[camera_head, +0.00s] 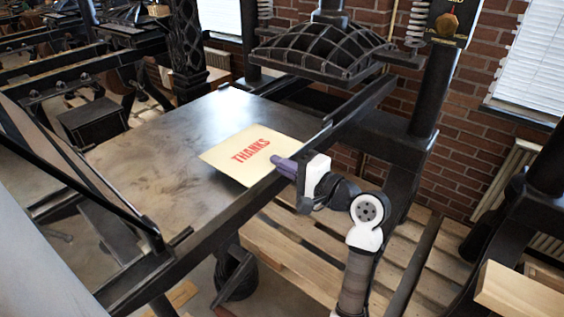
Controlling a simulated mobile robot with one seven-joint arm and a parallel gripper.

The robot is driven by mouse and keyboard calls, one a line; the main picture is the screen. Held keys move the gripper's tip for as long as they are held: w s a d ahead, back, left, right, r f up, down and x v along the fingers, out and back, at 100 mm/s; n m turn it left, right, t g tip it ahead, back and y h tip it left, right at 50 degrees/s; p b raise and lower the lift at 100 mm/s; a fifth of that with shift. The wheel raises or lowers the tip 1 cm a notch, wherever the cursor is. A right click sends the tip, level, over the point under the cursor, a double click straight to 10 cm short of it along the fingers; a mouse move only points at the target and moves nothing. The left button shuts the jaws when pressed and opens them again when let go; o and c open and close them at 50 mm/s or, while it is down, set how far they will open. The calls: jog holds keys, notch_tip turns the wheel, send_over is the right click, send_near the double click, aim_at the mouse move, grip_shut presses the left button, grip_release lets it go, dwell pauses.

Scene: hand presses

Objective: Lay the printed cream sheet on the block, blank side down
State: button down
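The cream sheet (226,156) has THANKS printed in red on the side facing up. It appears level, over the right part of the dark press bed (150,135), with its near edge at the bed's side rail. My gripper (279,164) reaches in from the right, and its purple fingers meet the sheet's right edge. The fingers look closed on that edge, though the finger gap is too small to make out clearly. The underside of the sheet is hidden. I cannot make out a separate block on the bed; anything under the sheet is hidden.
A ribbed black press head (318,50) hangs above the far end of the bed. A hinged frame (85,165) stands up along the left. A wooden pallet (290,255) lies below on the right. Pale wood (520,290) shows at bottom right. The bed's left part is clear.

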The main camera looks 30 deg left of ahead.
dwell(0.4)
jog(key=c, duration=1.4)
grip_release()
jog(key=shift+c, duration=0.2)
jog(key=shift+f, duration=0.1)
jog(key=d, duration=0.6)
jog(key=shift+s+p, duration=0.2)
jog(key=shift+p, duration=0.15)
